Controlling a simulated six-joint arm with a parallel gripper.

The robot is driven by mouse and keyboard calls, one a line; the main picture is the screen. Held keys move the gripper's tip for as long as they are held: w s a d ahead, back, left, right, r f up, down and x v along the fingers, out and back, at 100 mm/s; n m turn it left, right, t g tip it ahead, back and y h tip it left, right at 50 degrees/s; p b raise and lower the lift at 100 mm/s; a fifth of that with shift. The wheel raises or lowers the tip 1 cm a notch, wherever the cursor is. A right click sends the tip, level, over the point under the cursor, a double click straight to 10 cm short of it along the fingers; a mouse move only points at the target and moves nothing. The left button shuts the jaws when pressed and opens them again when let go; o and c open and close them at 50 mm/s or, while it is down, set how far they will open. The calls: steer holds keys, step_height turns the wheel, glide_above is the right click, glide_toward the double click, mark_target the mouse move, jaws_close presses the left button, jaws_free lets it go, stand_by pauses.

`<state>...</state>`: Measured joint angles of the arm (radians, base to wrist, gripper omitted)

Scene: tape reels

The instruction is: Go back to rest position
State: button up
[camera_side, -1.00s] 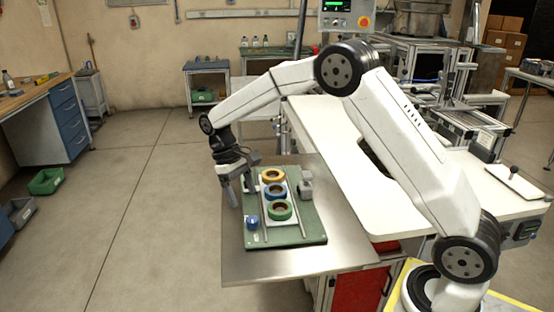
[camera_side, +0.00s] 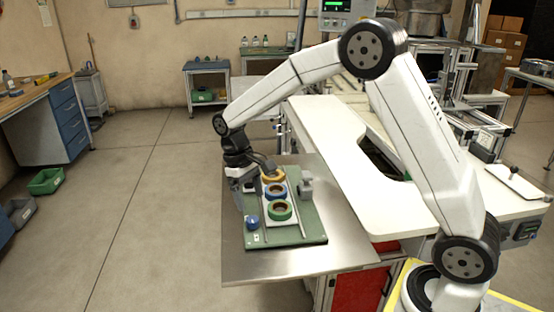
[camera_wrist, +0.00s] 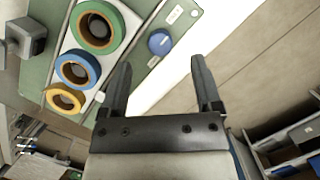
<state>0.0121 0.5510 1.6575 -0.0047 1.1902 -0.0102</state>
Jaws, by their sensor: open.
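My gripper (camera_wrist: 162,85) is open and empty in the wrist view, its two dark fingers spread wide. In the side view my gripper (camera_side: 244,196) hangs at the left edge of the green board (camera_side: 300,232). A green reel (camera_side: 279,210), a blue reel (camera_side: 276,190) and a yellow reel (camera_side: 273,175) lie in a row on the board's white strip. They also show at the left of the wrist view: the green reel (camera_wrist: 117,29), the blue reel (camera_wrist: 93,68) and the yellow reel (camera_wrist: 79,99).
A small blue round piece (camera_side: 252,221) sits at the board's near left. A grey block-like fixture (camera_side: 306,188) stands right of the reels. The board rests on a metal table (camera_side: 345,250), bare toward its right side. A white worktop (camera_side: 400,215) adjoins it.

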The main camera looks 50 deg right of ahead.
steer(key=s+f+t, duration=0.1)
steer(key=s+t, duration=0.1)
steer(key=s, duration=0.3)
steer(key=s+f+t, duration=0.1)
steer(key=s, duration=0.4)
steer(key=s+f+t, duration=0.1)
steer(key=s+t, duration=0.1)
steer(key=s, duration=0.3)
steer(key=shift+s+a+t, duration=0.3)
steer(key=shift+s, duration=0.05)
